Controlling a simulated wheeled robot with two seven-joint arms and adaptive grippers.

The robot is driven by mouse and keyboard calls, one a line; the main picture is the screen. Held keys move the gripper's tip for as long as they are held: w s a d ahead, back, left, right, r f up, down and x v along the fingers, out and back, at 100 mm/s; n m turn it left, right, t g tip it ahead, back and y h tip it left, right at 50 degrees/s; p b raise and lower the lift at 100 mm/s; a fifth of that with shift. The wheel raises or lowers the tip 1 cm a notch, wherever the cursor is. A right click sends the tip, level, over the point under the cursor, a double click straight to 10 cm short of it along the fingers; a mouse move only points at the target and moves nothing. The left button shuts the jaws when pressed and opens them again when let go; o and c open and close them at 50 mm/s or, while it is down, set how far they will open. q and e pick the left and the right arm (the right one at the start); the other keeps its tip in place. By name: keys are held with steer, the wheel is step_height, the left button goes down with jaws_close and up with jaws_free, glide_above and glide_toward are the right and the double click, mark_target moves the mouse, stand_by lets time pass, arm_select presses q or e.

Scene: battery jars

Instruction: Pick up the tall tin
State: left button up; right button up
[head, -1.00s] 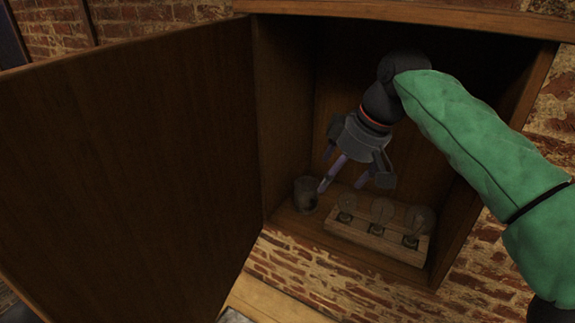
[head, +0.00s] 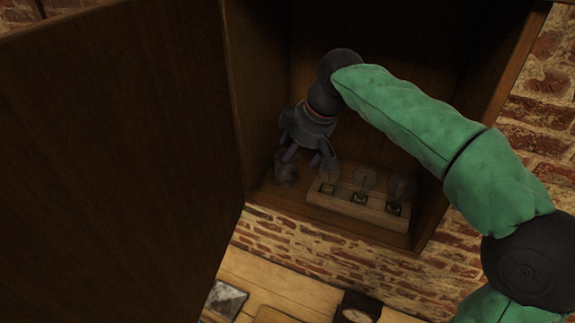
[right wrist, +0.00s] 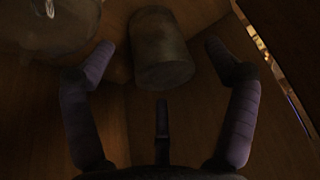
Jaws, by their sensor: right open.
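The tall tin (head: 286,172) is a dull grey cylinder standing at the left end of the cabinet floor, partly hidden by my right gripper in the head view. In the right wrist view the tin (right wrist: 162,50) lies between the two long purple fingers, apart from both, with the short third finger below it. My right gripper (head: 309,158) is open and empty, reaching down into the cabinet just above and beside the tin. My left gripper is not in view.
A wooden block (head: 345,207) with three clear glass bulbs stands right of the tin, close to my gripper. The open cabinet door (head: 115,160) fills the left. Below, a wooden surface (head: 260,283) holds a dark box (head: 358,308).

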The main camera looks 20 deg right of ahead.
steer(key=shift+x, duration=1.4)
steer(key=shift+r, duration=0.15)
steer(key=shift+c, duration=1.2)
steer(key=c, duration=1)
